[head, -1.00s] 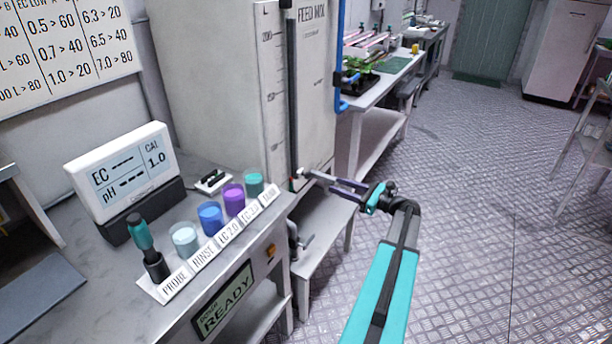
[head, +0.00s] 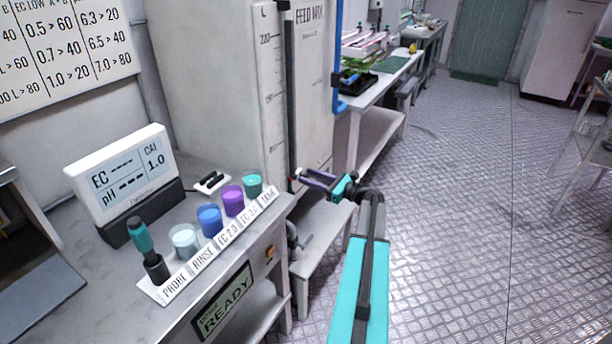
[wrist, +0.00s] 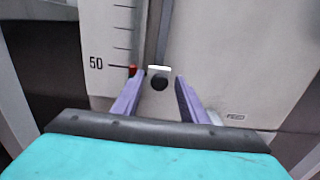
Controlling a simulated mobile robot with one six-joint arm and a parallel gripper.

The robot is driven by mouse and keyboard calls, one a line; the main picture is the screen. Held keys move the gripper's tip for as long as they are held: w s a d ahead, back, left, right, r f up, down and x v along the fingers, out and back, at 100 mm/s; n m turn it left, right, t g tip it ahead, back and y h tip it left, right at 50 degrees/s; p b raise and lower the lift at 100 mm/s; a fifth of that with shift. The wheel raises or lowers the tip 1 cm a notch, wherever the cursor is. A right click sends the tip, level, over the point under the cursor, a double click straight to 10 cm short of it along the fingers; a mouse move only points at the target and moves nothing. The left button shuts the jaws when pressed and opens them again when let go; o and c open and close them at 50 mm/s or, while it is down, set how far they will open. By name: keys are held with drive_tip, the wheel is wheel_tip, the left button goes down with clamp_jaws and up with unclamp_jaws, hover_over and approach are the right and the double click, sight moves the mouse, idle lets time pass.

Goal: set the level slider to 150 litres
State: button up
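In the head view the track (head: 291,100) runs up the tank. My gripper (wrist: 160,79) is open, with one purple finger on each side of the knob and a visible gap on both sides. In the head view my gripper (head: 299,177) reaches the low end of the track and largely hides the slider.
The tank labelled FEED MIX (head: 311,70) has a scale left of the track. A blue pipe (head: 338,50) runs along its right side. A bench with probe cups (head: 209,220) and a meter (head: 122,172) stands at left.

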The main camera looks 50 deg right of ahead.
drive_tip(key=shift+x, duration=1.1)
clamp_jaws()
drive_tip(key=shift+w+d, duration=0.1)
drive_tip(key=shift+d, duration=0.05)
drive_tip(key=shift+r+p, duration=0.3)
drive_tip(key=shift+r, duration=0.25)
wheel_tip(320, 180, up, 33)
drive_tip(key=p, duration=1.4)
